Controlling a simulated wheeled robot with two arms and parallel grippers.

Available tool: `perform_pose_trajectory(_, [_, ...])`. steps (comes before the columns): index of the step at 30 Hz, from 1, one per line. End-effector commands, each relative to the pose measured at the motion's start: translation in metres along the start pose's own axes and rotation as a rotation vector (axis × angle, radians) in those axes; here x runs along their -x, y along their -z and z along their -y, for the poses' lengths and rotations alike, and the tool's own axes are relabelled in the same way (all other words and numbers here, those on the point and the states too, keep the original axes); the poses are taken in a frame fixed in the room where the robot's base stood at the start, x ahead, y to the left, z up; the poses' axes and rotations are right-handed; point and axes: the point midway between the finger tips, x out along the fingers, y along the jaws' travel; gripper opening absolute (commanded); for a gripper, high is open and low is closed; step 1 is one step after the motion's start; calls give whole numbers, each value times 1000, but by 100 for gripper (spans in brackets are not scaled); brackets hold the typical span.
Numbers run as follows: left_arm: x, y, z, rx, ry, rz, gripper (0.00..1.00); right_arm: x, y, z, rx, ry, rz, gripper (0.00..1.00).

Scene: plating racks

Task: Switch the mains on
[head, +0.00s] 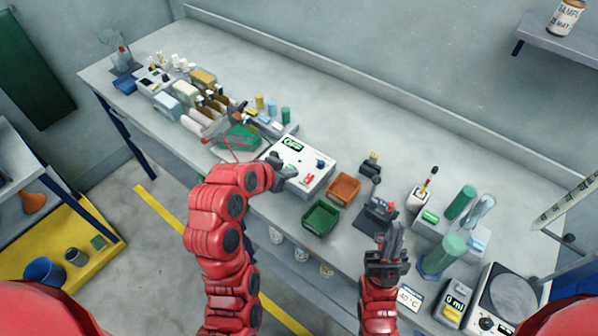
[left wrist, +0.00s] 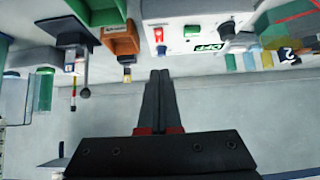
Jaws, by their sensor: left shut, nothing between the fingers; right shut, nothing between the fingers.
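A white control box (head: 318,178) stands on the bench in the middle of the head view. Its green display (head: 292,144) appears to read OFF. In the left wrist view the box shows upside down, with the red switch (left wrist: 158,35), the display (left wrist: 207,47) and the knob (left wrist: 227,30). My left gripper (head: 280,163) is shut and empty, at the box's near left side; its fingertips (left wrist: 160,74) appear apart from the switch. My right gripper (head: 395,231) is shut and empty at the bench's front, right of the box.
A green bin (head: 321,217) and an orange bin (head: 344,188) stand right of the box. A dark lever device (head: 378,213) is near my right gripper. Bottles and a rack (head: 237,138) crowd the left. A scale (head: 497,306) stands at the right. The bench's back strip is clear.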

Motion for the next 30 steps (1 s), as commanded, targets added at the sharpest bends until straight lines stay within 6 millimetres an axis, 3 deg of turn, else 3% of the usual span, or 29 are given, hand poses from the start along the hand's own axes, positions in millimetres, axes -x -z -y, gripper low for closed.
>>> perform_pose_trajectory(2, [19,-1,1,-1,5,4,0,-8,1,0,0,0,-1,0])
perform_pose_trajectory(3, [25,4,-1,2,-5,1,0,-23,4,-1,0,0,0,0])
perform_pose_trajectory(12, [38,-2,-1,1,-5,1,0,-57,10,-3,0,0,-1,0])
perform_pose_trajectory(30, [38,-7,0,-1,-1,4,0,-60,10,-3,0,0,0,0])
